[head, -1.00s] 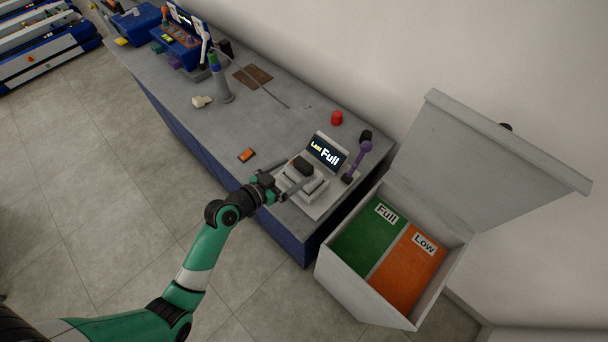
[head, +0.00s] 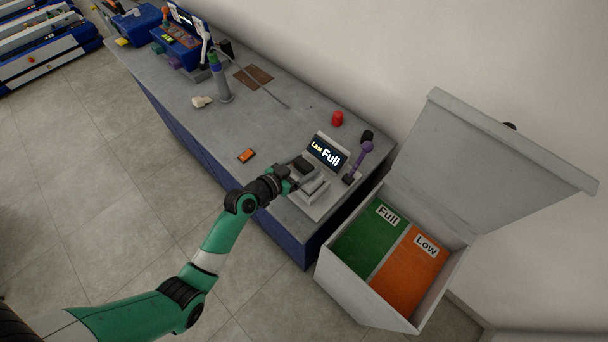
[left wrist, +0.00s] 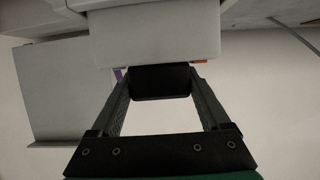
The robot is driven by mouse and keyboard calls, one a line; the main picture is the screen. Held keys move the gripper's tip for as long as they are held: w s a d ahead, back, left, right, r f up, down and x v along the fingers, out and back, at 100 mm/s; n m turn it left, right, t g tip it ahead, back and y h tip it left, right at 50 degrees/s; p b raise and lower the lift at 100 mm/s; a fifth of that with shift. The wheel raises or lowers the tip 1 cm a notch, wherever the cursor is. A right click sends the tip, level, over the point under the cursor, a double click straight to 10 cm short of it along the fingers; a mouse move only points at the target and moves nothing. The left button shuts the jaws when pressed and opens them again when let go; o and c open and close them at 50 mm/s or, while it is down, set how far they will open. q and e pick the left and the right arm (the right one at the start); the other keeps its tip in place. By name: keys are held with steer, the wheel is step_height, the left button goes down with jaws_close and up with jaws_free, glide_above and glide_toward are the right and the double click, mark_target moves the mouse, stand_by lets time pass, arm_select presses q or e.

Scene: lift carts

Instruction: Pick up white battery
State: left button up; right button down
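A small white block (head: 201,101), which looks like the white battery, lies on the grey bench, left of its middle. My left gripper (head: 301,172) is far from it, over the grey tester (head: 320,207) whose screen reads "Last Full". A black block (head: 303,167) is at the gripper's fingers. In the left wrist view the black block (left wrist: 160,82) sits between the two fingertips (left wrist: 162,88), close to both; I cannot tell whether they press on it. A pale block (left wrist: 155,35) fills the top of that view. My right gripper is not seen.
An orange-and-black block (head: 247,155) lies on the bench (head: 185,115). A purple-handled lever (head: 359,160) and a red knob (head: 337,118) stand by the tester. A lidded box (head: 345,290) at right has green "Full" and orange "Low" compartments. The bench middle is mostly clear.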

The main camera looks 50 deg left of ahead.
arm_select(q)
jaws_close()
steer(key=shift+r, duration=0.15)
steer(key=shift+r, duration=0.5)
steer(key=r+p, duration=0.2)
steer(key=r, duration=0.1)
steer(key=shift+s+d+r, duration=0.1)
steer(key=shift+s, duration=0.1)
steer(key=s+d+r+p, duration=0.4)
steer(key=s+d+r, duration=0.2)
steer(key=s, duration=0.6)
step_height(320, 180, up, 3)
steer(key=shift+f, duration=0.1)
